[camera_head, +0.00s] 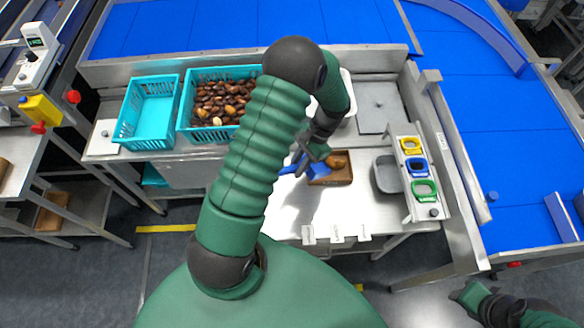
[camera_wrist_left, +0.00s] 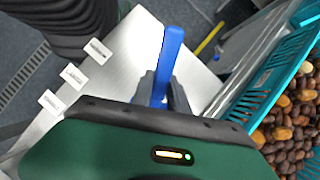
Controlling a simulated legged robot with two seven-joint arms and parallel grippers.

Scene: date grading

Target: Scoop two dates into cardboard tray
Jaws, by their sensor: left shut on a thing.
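My left gripper (camera_head: 316,152) is shut on a blue scoop (camera_head: 317,170), above the steel table. In the left wrist view the blue scoop handle (camera_wrist_left: 171,52) rises from between the fingers (camera_wrist_left: 163,92). The small brown cardboard tray (camera_head: 343,181) lies just right of the scoop, with brown-orange items in it, too small to count. The scoop's bowl is partly hidden by the gripper and overlaps the tray's left edge in the picture. A teal crate of dates (camera_head: 214,135) stands behind; its dates (camera_wrist_left: 287,133) show in the wrist view. My right gripper (camera_head: 468,292) is low at the right, its fingers unclear.
An empty teal crate (camera_head: 149,113) stands left of the date crate. A grey tray (camera_head: 387,174) and a rack with yellow, blue and green rings (camera_head: 418,168) stand right. Labels (camera_head: 336,235) line the front edge. The table left of the scoop is clear.

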